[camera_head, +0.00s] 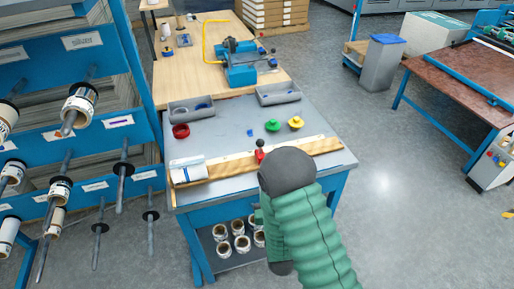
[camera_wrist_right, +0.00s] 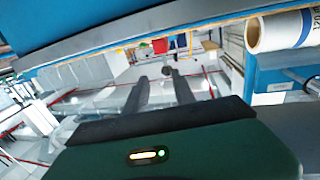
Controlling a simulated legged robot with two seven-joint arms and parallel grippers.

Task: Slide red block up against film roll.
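The red block (camera_head: 260,155) is a small red piece with a dark top. It stands at the wooden rail (camera_head: 228,161) along the near side of the grey table, partly behind my right arm. The white film roll (camera_head: 188,171) lies at the rail's left end, with a clear gap between it and the block. My right arm, in a green sleeve, reaches in from the bottom; its gripper is hidden in the head view. In the right wrist view, my right gripper (camera_wrist_right: 158,78) has two dark fingers apart with nothing between them. My left gripper is not in view.
Grey trays (camera_head: 278,94) stand at the table's back. A rack with rolls (camera_head: 79,104) is at left. A labelled roll (camera_wrist_right: 285,32) shows in the wrist view.

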